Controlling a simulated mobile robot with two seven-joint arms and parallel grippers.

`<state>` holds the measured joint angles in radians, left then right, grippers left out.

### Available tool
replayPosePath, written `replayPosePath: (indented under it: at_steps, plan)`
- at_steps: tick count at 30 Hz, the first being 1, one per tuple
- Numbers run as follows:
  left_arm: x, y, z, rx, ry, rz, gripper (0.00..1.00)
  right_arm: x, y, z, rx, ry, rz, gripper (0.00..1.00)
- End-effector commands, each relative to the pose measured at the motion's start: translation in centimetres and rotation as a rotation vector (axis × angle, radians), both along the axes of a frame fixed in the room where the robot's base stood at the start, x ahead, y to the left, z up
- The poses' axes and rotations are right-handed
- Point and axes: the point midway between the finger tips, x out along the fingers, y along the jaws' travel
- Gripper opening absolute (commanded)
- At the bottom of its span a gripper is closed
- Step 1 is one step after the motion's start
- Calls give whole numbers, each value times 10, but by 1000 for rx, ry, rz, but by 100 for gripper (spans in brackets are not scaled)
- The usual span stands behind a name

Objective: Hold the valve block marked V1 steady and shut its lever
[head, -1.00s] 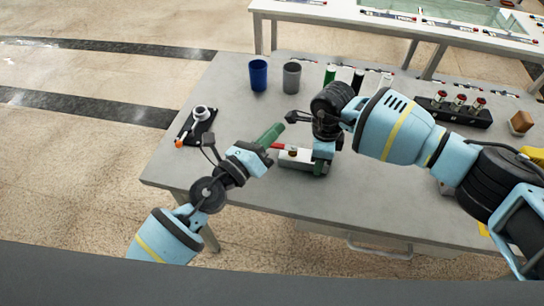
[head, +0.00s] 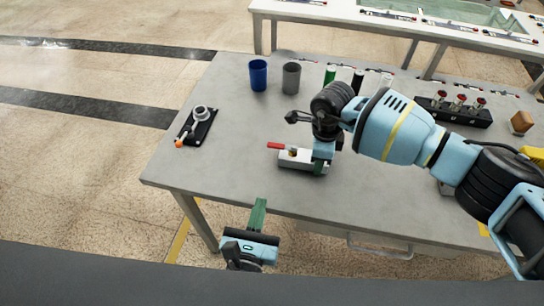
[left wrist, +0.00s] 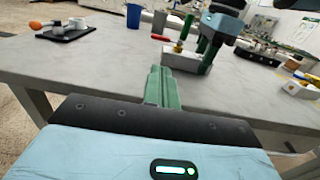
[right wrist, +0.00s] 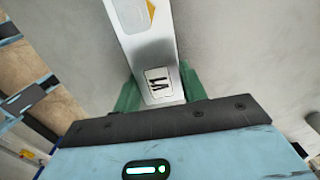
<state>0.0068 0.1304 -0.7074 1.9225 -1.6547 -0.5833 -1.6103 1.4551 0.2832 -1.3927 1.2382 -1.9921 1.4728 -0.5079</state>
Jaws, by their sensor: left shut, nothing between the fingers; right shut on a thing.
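The valve block (head: 296,162) is a pale block near the table's front edge, with a brass stem and a red lever (head: 274,146). The lever points left, roughly along the block and past its end. The left wrist view shows the block (left wrist: 187,62) and lever (left wrist: 160,38) ahead. The right wrist view shows the V1 label (right wrist: 158,82) between the green fingers. My right gripper (head: 320,165) is shut on the block's right end, and the block rests on the table. My left gripper (head: 260,203) is shut and empty, in front of the table edge, apart from the block.
A blue cup (head: 258,75) and a grey cup (head: 291,77) stand behind. A black tray with a pale round part (head: 199,115) lies at the left. A black rack with red-topped pieces (head: 455,108) stands at the right. The table between the tray and the block is clear.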

Motion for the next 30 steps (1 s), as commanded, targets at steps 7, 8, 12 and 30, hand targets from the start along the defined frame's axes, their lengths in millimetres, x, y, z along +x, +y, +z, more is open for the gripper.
replayPosePath:
  at_steps: [7,8,12,30]
  plan:
    - [4,0,0,-2,-1,0,0,0,0,1,1,-1,0,8]
    - [6,-1,0,-2,-2,0,0,0,0,1,1,-1,0,8]
    - [23,-3,1,-3,-3,1,0,1,0,1,1,-1,0,8]
    - [125,-16,1,-2,-1,-2,0,1,0,1,1,-2,0,8]
